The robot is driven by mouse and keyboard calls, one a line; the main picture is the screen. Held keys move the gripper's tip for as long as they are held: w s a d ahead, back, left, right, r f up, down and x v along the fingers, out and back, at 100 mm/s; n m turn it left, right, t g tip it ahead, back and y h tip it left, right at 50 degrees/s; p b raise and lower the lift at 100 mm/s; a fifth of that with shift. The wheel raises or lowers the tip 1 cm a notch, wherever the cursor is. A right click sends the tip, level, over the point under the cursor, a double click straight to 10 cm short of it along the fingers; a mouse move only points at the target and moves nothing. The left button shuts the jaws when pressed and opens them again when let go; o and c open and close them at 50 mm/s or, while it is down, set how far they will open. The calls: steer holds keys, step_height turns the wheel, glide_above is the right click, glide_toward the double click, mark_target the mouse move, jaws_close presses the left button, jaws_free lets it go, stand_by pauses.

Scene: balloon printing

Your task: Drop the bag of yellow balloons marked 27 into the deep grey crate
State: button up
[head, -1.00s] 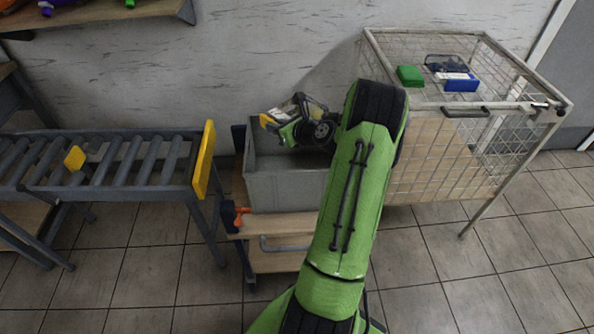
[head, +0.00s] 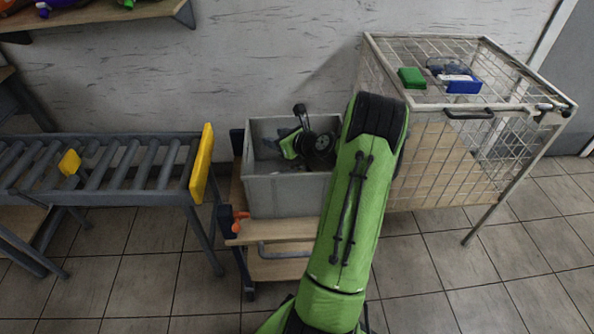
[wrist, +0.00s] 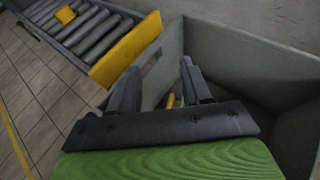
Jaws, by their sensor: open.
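The deep grey crate (head: 290,193) stands on a low wooden cart. In the wrist view its grey wall (wrist: 245,50) surrounds the right side of the picture. My gripper (head: 266,150) reaches down at the crate's opening, and in the wrist view its two dark fingers (wrist: 160,82) are spread apart. A small yellow piece (wrist: 171,101) shows low between the fingers, inside the crate. It may be part of the bag of yellow balloons, but most of it is hidden by my gripper. No number can be read. The head view shows no bag.
A roller conveyor (head: 110,170) with a yellow end plate (head: 202,163) stands just left of the crate. A shelf is at the upper left.

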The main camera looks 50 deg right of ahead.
steer(key=p+v, duration=0.3)
steer(key=v, duration=1.2)
steer(key=shift+s+r+p, duration=0.2)
steer(key=shift+p, duration=0.2)
steer(key=shift+a, duration=0.15)
